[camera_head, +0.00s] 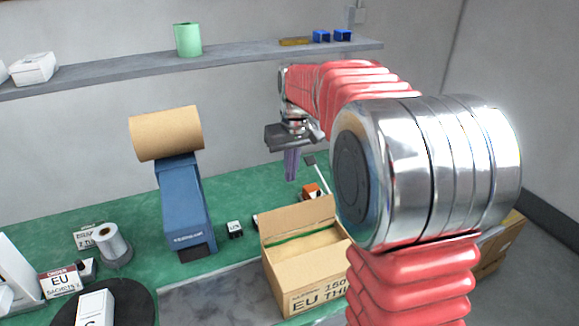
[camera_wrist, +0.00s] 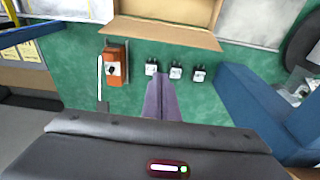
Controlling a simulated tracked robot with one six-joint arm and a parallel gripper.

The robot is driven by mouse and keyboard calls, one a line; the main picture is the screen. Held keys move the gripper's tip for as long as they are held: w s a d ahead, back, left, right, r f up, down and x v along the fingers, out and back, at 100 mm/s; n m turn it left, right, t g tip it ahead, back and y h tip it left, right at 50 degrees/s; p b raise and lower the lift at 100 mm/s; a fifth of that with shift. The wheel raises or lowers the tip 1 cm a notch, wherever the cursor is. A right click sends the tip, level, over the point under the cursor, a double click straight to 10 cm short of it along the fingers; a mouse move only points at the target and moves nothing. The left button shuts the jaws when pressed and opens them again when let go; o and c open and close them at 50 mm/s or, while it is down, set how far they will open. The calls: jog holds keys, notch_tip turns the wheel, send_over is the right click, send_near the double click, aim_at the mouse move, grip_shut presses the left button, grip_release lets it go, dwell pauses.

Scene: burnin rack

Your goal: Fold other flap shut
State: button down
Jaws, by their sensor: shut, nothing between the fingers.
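A cardboard box (camera_head: 305,277) with "EU" printed on its front stands on the green bench. Its far flap (camera_head: 297,219) stands up along the back edge. In front of this flap lies a tan surface with a green strip along its far side; I cannot tell whether it is a folded flap. In the wrist view the box (camera_wrist: 217,14) is at the top edge, with the flap (camera_wrist: 165,33) towards me. My gripper (camera_head: 291,178) has purple fingers, shut and empty, pointing down above the bench behind the box. The fingers (camera_wrist: 162,80) show apart from the flap.
An orange device (camera_wrist: 115,68) and several small black-and-white items (camera_wrist: 176,71) lie between the box and my gripper. A blue dispenser (camera_head: 186,208) with a brown roll (camera_head: 166,133) stands left of the box. A shelf (camera_head: 220,66) runs along the wall behind.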

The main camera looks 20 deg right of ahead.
aim_at(299, 216)
jog(key=s+f, duration=0.3)
jog(key=f, duration=0.2)
jog(key=shift+f, duration=0.15)
dwell(0.4)
jog(key=shift+s+d, duration=0.1)
jog(key=shift+s, duration=0.05)
dwell(0.4)
jog(key=shift+s+t, duration=0.1)
jog(key=shift+t, duration=0.2)
